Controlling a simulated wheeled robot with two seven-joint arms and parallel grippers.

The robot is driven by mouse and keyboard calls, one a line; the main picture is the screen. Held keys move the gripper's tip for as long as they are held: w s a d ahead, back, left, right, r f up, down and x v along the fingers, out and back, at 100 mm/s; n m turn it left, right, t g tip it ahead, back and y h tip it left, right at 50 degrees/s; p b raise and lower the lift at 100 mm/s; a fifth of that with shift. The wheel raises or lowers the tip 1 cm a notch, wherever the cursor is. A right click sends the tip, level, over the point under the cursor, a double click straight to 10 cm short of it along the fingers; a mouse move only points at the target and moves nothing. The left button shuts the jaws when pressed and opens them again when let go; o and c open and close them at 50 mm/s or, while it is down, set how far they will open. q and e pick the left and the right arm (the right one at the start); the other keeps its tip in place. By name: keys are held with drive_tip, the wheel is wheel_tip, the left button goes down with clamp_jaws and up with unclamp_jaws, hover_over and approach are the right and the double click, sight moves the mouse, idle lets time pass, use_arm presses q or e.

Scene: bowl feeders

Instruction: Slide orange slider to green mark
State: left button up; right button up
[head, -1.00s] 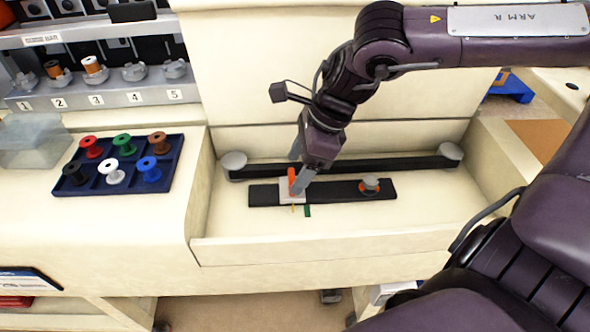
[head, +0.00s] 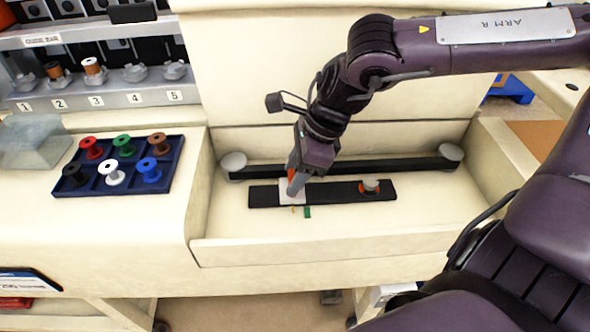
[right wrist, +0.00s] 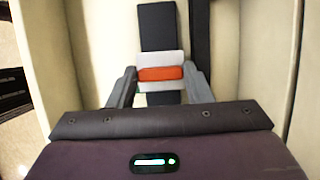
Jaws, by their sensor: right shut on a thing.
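The orange slider handle (head: 290,174) stands on a pale carriage (head: 287,199) near the left end of a black rail (head: 335,192). My right gripper (head: 294,182) is shut on the handle, with one finger partly covering it in the head view. In the right wrist view the orange handle (right wrist: 160,73) sits between the two fingers of my right gripper (right wrist: 160,78). The green mark (head: 308,212) lies at the rail's front edge, slightly right of the carriage. My left gripper is not in view.
A yellow mark (head: 294,209) lies just left of the green one, in front of the carriage. A grey-topped orange knob (head: 370,186) stands near the rail's right end. A longer dark belt (head: 350,168) runs behind. A blue tray (head: 100,185) of coloured spools is left.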

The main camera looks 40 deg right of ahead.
drive_tip(key=shift+s+d+r, duration=0.15)
drive_tip(key=shift+s+d, duration=0.05)
drive_tip(key=shift+d, duration=0.3)
drive_tip(key=shift+c, duration=0.3)
drive_tip(key=shift+s+d+p, duration=0.2)
drive_tip(key=shift+d+p, duration=0.1)
drive_tip(key=shift+s+d, duration=0.35)
drive_tip(key=shift+d, duration=0.1)
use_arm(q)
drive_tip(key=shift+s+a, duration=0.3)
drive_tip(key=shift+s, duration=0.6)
use_arm(e)
drive_tip(key=shift+a, duration=0.1)
drive_tip(key=o, duration=1.4)
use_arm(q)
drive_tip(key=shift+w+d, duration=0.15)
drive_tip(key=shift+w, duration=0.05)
